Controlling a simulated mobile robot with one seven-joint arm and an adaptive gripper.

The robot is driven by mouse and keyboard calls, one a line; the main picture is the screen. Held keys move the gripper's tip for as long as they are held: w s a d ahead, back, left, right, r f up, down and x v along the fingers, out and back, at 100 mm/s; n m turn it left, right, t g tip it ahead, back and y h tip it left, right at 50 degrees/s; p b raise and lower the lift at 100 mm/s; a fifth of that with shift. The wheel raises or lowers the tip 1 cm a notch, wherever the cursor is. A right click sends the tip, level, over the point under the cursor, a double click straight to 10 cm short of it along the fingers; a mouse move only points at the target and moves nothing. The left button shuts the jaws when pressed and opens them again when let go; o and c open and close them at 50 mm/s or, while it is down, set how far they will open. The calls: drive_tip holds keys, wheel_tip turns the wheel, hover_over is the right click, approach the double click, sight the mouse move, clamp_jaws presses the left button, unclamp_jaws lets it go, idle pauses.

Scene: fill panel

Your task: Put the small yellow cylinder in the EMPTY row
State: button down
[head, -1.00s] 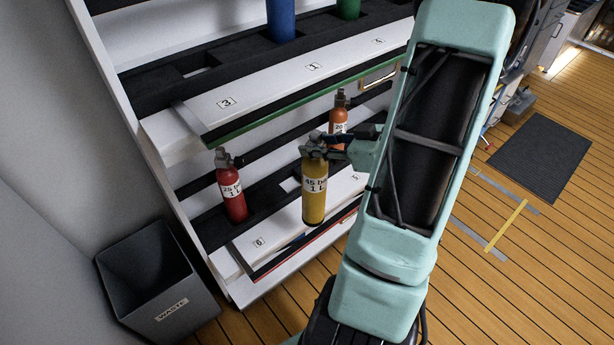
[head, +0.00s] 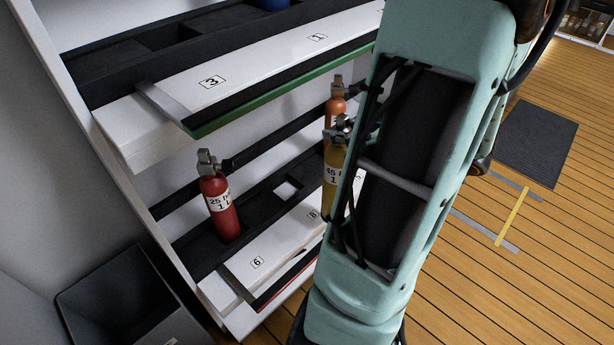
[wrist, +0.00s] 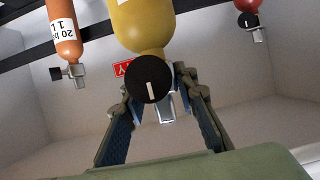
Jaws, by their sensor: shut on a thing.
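The yellow cylinder (head: 333,172) hangs upright near the lower shelf, partly hidden behind my arm in the head view. It fills the top middle of the wrist view (wrist: 140,25), with a black knob and metal valve at its neck. My gripper (wrist: 165,90) is shut on the valve end, one finger on each side; in the head view my arm hides it. A red sign (wrist: 123,69) shows behind the valve in the wrist view, its word mostly covered, with a "Y" legible. I cannot tell whether the cylinder's base touches the shelf.
A red cylinder (head: 222,210) stands at left in the lower shelf; an orange one (head: 335,105) is just behind the yellow one. A square slot (head: 287,190) lies between red and yellow. The upper shelf (head: 230,85) overhangs. A grey bin (head: 85,285) stands at lower left.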

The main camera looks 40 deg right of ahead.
drive_tip(key=w+a, duration=0.3)
drive_tip(key=w, duration=1.7)
wheel_tip(320, 180, down, 6)
drive_tip(key=b, duration=0.1)
drive_tip(key=shift+d+f, duration=0.2)
drive_tip(key=shift+f, duration=0.15)
drive_tip(key=c, duration=1.5)
unclamp_jaws()
drive_tip(key=shift+s+f, duration=0.15)
drive_tip(key=shift+f, duration=0.05)
drive_tip(key=shift+c, duration=0.2)
drive_tip(key=p+v, duration=0.1)
drive_tip(key=v, duration=1.1)
